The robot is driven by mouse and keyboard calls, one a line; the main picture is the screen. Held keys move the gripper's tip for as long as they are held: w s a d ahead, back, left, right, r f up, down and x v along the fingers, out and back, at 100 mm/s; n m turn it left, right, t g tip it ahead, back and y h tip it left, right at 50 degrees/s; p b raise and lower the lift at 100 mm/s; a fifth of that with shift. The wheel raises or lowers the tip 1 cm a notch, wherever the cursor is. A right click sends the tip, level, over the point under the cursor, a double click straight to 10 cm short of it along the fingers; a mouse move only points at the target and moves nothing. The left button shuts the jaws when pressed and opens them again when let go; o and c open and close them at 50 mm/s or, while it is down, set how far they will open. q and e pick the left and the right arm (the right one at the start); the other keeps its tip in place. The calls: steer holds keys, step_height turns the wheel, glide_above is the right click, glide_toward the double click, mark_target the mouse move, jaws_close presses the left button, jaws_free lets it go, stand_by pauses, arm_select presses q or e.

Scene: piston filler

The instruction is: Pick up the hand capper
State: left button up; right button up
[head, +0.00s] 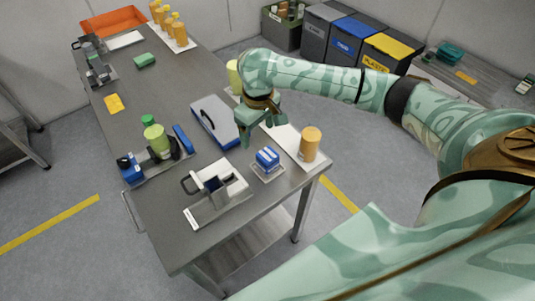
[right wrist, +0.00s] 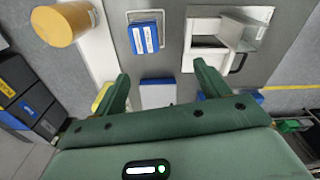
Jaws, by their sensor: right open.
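The hand capper is most likely the small blue block with white marks (head: 267,157) on a clear-edged stand at the near right of the table; I cannot be certain of this. It also shows upright in the picture at the top of the right wrist view (right wrist: 145,38). My right gripper (head: 262,134) is open and empty above the table, behind the blue block and apart from it. In the right wrist view its two fingers (right wrist: 162,80) are spread, with the block beyond them, a little left of centre. My left gripper is not in view.
A white device with a handle (head: 222,186) stands left of the block, and an orange bottle (head: 310,142) stands right of it on a white mat. A grey-blue case (head: 217,124) lies close left of my right gripper. A blue filler with a green bottle (head: 156,140) stands farther left.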

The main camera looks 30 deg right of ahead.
steer(key=d+r+m, duration=0.1)
steer(key=d+r, duration=0.1)
steer(key=b, duration=0.5)
glide_toward(268, 154)
steer(key=shift+m+g, duration=0.3)
steer(key=f, duration=0.3)
steer(key=w+f, duration=0.1)
steer(key=f, duration=0.2)
steer(key=shift+a, duration=0.2)
steer(key=f+b, duration=0.1)
steer(key=f, duration=0.1)
steer(key=f+b, duration=0.1)
steer(key=f, duration=0.2)
steer(key=shift+s+d+f, duration=0.1)
steer(key=shift+s, duration=0.15)
steer(key=shift+c, duration=0.9)
steer(key=c, duration=1.1)
